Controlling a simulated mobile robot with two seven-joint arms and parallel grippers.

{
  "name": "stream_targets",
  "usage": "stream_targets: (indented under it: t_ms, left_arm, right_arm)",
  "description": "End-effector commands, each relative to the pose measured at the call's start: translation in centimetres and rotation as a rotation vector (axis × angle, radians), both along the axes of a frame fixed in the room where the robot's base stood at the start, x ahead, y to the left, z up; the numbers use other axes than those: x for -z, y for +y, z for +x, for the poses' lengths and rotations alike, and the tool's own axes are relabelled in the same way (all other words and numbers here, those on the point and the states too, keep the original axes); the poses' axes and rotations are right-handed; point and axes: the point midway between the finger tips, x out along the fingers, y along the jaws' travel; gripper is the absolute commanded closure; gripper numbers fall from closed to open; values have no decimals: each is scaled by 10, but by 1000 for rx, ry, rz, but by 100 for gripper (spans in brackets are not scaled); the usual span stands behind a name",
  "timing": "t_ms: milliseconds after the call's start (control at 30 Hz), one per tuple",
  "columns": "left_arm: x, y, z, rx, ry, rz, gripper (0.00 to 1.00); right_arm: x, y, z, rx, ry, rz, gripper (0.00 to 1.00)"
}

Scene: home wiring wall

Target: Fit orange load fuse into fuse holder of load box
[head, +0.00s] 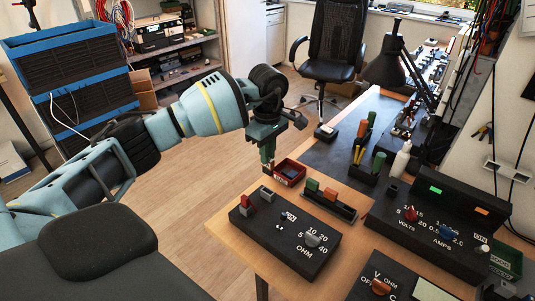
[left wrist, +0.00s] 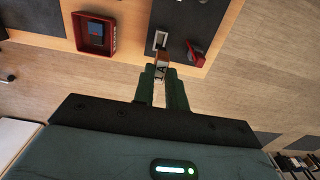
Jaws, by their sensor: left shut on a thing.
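My left gripper (head: 268,162) is shut on a small fuse. In the left wrist view, the gripper (left wrist: 162,90) grips the fuse (left wrist: 161,70), which has a pale label reading "1A" and an orange-brown part. The load box (head: 300,253) is a black box marked OHM on the bench. Its grey fuse holder (head: 267,194) lies just below the gripper in the head view. In the left wrist view, the holder (left wrist: 160,40) is a pale frame just past the fuse's end. The fuse seems outside it; the exact gap is unclear. My right gripper is not seen.
A red tray (head: 289,172) with a dark item stands behind the load box. A red lever (left wrist: 195,52) is beside the holder. A rack (head: 340,208) holds green and orange pieces. A meter box (head: 420,232) is at right. Open floor lies left of the bench.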

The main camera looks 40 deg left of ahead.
Motion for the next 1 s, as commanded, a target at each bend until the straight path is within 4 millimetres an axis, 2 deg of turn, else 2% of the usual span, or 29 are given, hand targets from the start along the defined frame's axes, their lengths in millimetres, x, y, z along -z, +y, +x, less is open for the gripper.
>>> stream_targets:
  t_ms: [300,1000]
  left_arm:
    - [-1,0,0,0,-2,0,100]
    - [52,0,-1,0,3,0,100]
  right_arm:
    - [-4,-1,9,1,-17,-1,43]
    - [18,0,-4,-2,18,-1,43]
